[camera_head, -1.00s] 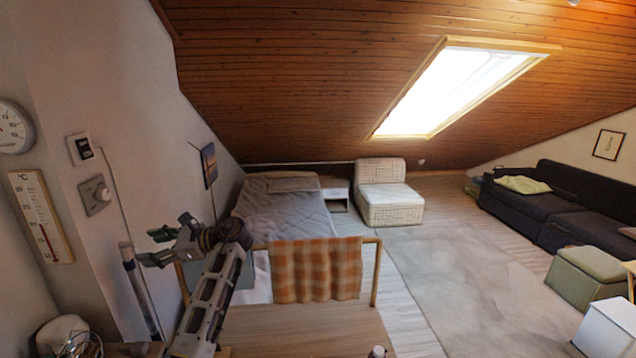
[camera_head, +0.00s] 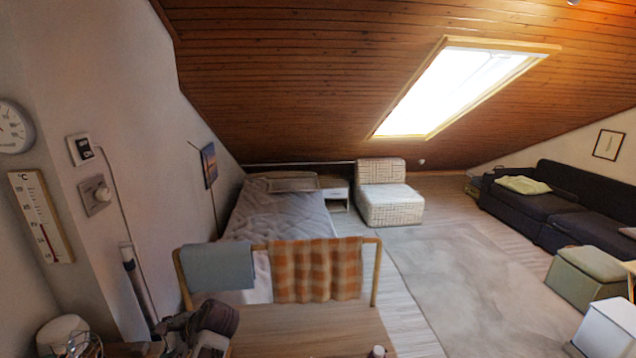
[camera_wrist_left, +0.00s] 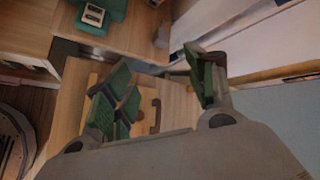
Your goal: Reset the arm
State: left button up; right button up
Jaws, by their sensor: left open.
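My left arm (camera_head: 212,318) shows only as a dark, rounded part at the bottom left of the head view, low in front of the wooden surface. Its gripper is hidden or out of frame there. In the left wrist view, my left gripper (camera_wrist_left: 160,88) has its green-padded fingers spread apart. Nothing is held between them. Wooden surfaces lie beyond the fingers. My right arm and gripper are in neither view.
A wooden rail holds a blue-grey cloth (camera_head: 217,267) and an orange checked cloth (camera_head: 316,270), with the bed (camera_head: 280,212) behind. A wooden top (camera_head: 300,330) lies in front. A white rounded object (camera_head: 62,332) stands at the lower left. The carpet (camera_head: 470,270) is clear.

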pick_arm(q)
jog(key=s+d+f+n+h, duration=0.45)
jog(key=s+d, duration=0.35)
jog(key=s, duration=0.3)
jog(key=s+d+f+n+h, duration=0.35)
jog(key=s+d+h, duration=0.35)
jog(key=s, duration=0.5)
notch_tip(320, 180, down, 36)
jog(key=s+g+y+b, duration=0.1)
jog(key=s+y+b, duration=0.1)
jog(key=s, duration=0.1)
jog(key=s+a+f+g+b, duration=0.1)
jog(key=s+a+f+b, duration=0.1)
jog(key=s+f, duration=1.8)
jog(key=shift+s+a+f+m, duration=0.3)
jog(key=shift+s+a+f, duration=0.1)
jog(key=shift+s+a, duration=0.35)
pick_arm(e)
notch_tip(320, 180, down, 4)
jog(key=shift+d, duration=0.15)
pick_arm(q)
jog(key=shift+d, duration=0.1)
